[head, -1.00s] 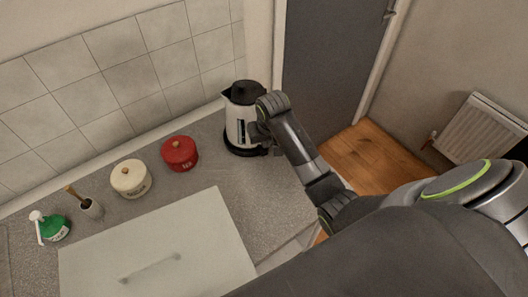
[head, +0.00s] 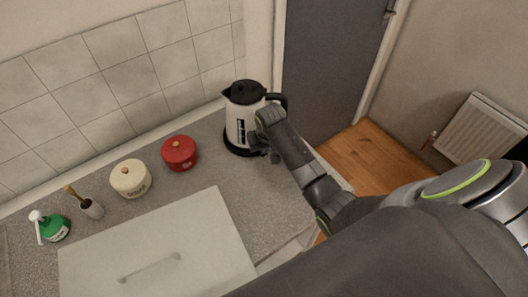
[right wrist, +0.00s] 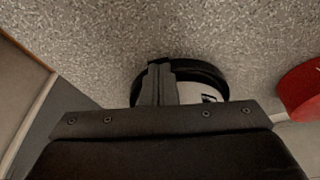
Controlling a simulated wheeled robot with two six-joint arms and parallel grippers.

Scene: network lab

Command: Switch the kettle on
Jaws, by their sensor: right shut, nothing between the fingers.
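The kettle (head: 237,124) is white or silver with a black lid, spout, handle and base, and stands upright at the far right end of the grey counter. My right gripper (head: 268,154) is at the kettle's lower right side, close to the black base, shut and empty. In the right wrist view the shut fingers (right wrist: 159,84) are in front of the kettle (right wrist: 190,92) and hide part of it. I cannot tell whether they touch it. The switch cannot be made out. My left gripper is not in view.
A red pot (head: 180,153) stands left of the kettle; it also shows in the right wrist view (right wrist: 302,92). Further left are a cream pot (head: 130,180), a brush in a holder (head: 92,209) and a green bottle (head: 54,229). A pale panel with a handle (head: 200,235) lies in front.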

